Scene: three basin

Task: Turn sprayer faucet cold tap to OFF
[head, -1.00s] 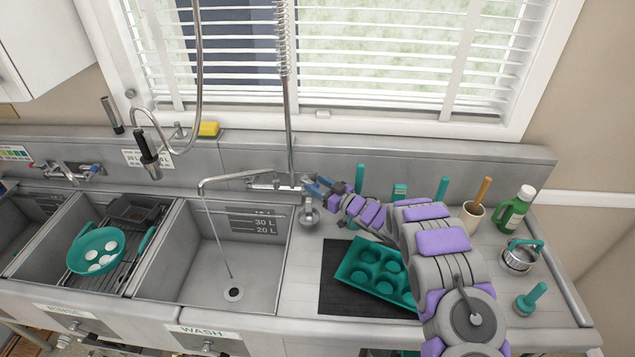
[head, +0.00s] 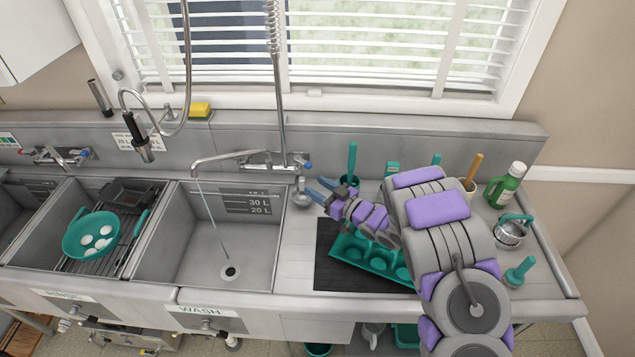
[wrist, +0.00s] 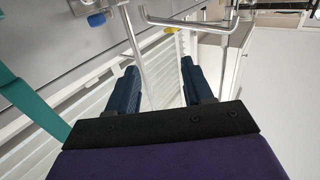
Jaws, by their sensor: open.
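The sprayer faucet (head: 265,160) is mounted on the back wall above the right basin. Its spout points left, and a thin stream of water (head: 212,220) falls from it into the basin. The blue-tipped cold tap (head: 308,165) is at the faucet's right end. In the wrist view a blue tap handle (wrist: 96,20) shows at the upper left. My gripper (head: 317,189) is open and empty, just below and in front of the cold tap, apart from it. In the wrist view both fingers (wrist: 158,75) are spread with nothing held.
A teal muffin tray (head: 375,258) lies on a dark mat under my arm. A teal brush (head: 351,160) stands upright just right of the tap. A green bottle (head: 506,187) and a small pot (head: 511,231) stand farther right.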

